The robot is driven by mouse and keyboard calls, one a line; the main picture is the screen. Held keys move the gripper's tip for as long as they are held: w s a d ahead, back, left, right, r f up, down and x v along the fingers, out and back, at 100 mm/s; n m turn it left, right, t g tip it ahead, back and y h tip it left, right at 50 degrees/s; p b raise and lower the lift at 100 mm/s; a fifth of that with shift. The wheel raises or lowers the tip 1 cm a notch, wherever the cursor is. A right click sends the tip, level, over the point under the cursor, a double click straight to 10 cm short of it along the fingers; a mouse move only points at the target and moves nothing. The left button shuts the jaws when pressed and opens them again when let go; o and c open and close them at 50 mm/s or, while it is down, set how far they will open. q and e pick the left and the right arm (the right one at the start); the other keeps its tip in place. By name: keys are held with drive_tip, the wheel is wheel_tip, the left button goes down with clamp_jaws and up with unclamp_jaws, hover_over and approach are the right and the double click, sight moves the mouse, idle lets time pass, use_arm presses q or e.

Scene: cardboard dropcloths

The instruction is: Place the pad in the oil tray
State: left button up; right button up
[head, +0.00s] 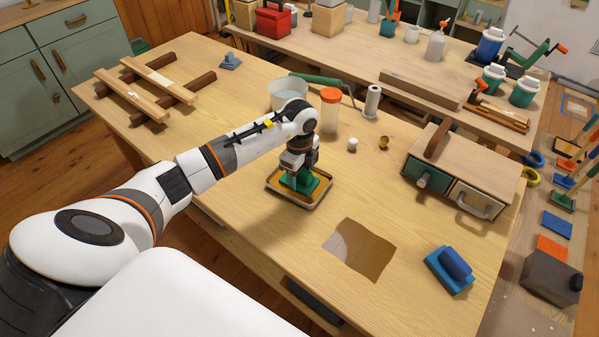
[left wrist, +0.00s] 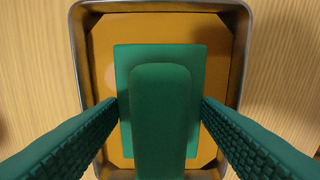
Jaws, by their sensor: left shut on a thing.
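The oil tray (head: 322,201) is a shallow metal tray with an amber bottom, on the near middle of the wooden table. The green pad (head: 311,184) has a flat base and a raised grip, and is inside the tray's outline. In the left wrist view the pad (left wrist: 160,110) lies within the rim of the tray (left wrist: 240,60), with amber showing around it. My left gripper (head: 298,172) points straight down over the tray. Its green fingers (left wrist: 160,108) are shut on the pad's raised grip from both sides. Whether the pad's base touches the bottom is hard to tell. My right gripper is not in view.
A brown cloth patch (head: 372,255) and a blue pad (head: 449,269) lie to the right. Behind the tray stand a bucket (head: 286,97), an orange-lidded jar (head: 330,112) and small knobs. A drawer box (head: 460,170) stands at the right.

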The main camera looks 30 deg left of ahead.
use_arm(q)
drive_tip(key=o, duration=1.1)
drive_tip(key=shift+f, duration=0.1)
drive_tip(key=shift+r, duration=0.2)
wheel_tip(320, 180, up, 12)
drive_tip(key=shift+b, duration=0.8)
